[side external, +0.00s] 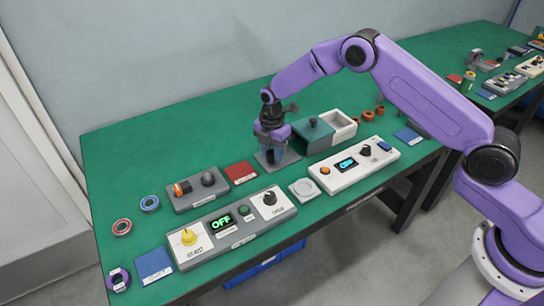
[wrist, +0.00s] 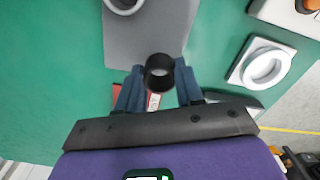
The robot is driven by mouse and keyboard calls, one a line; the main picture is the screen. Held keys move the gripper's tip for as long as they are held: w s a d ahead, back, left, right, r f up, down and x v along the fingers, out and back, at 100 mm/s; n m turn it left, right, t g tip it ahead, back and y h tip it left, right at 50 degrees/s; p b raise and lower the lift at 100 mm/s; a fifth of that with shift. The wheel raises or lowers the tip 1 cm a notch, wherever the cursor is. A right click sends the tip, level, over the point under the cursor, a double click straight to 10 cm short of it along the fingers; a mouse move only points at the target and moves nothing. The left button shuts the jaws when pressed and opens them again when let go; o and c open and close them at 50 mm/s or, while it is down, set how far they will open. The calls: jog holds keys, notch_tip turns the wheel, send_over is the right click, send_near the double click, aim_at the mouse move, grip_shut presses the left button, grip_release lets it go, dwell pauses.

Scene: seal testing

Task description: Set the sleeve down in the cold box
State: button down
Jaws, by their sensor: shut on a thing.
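My gripper (side external: 271,152) is shut on a black sleeve, a short open tube (wrist: 159,72), seen end-on between my two dark fingers in the wrist view. In the side view my gripper is low over a grey plate (side external: 290,158), and the sleeve is hard to tell from the fingers. I cannot tell whether the sleeve touches the plate. What looks like the cold box (side external: 343,129) stands just right of my gripper, with a pale open compartment.
A white control unit (side external: 352,166) and a small pale dish (side external: 304,190) lie in front. A grey unit marked OFF (side external: 235,228), a red pad (side external: 240,172) and a grey knob unit (side external: 198,191) are at left. Several brown rings and pegs (side external: 368,115) stand right of the box.

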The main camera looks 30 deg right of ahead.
jog(key=s+d+r, duration=0.4)
jog(key=s+r, duration=0.7)
jog(key=s, duration=0.2)
jog(key=w+d+r, duration=0.1)
jog(key=w+d, duration=0.1)
jog(key=d, duration=1.8)
jog(key=shift+n, duration=0.3)
jog(key=w+f, duration=0.1)
jog(key=w, duration=0.1)
jog(key=w+d+f, duration=0.1)
jog(key=w, duration=0.2)
jog(key=w+f, duration=0.1)
jog(key=w, duration=0.2)
jog(key=shift+d+f, duration=0.2)
jog(key=shift+d, duration=0.2)
jog(key=w+f, duration=0.4)
jog(key=f, duration=0.1)
jog(key=shift+w+d, duration=0.2)
jog(key=shift+d, duration=0.15)
jog(key=shift+w+f, duration=0.35)
jog(key=shift+f, duration=0.1)
jog(key=shift+w+d+f, duration=0.1)
jog(key=shift+f, duration=1.5)
jog(key=shift+f, duration=0.15)
